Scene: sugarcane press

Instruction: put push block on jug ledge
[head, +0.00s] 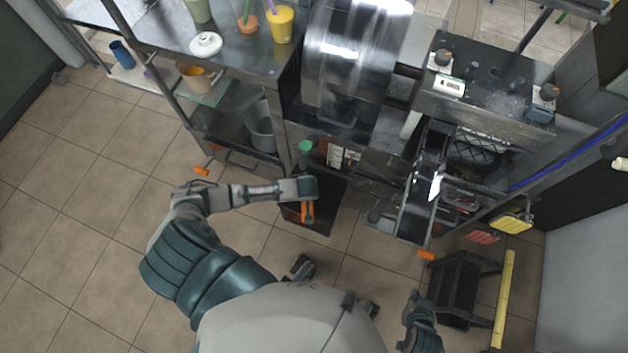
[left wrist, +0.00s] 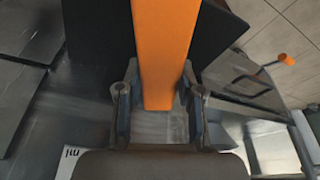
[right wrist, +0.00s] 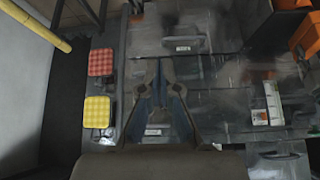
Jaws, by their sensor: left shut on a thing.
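The push block is a dark slab (head: 328,205) with an orange handle (head: 307,212), in front of the press. My left gripper (head: 306,200) is shut on the handle. In the left wrist view the orange handle (left wrist: 164,50) runs between the fingers, with the dark block (left wrist: 100,40) behind it. The block seems held off the floor; its contact with the cabinet front cannot be told. My right gripper (head: 416,297) is low at the right in the head view. In the right wrist view its fingers (right wrist: 160,75) converge with nothing visible between them. The jug ledge cannot be picked out surely.
The metal press (head: 355,60) and its control box (head: 480,85) stand ahead. A shelf unit (head: 225,50) with cups is at the left. A yellow sponge (head: 513,222), red sponge (head: 482,237) and black stool (head: 460,290) are at the right. Tiled floor is clear at the left.

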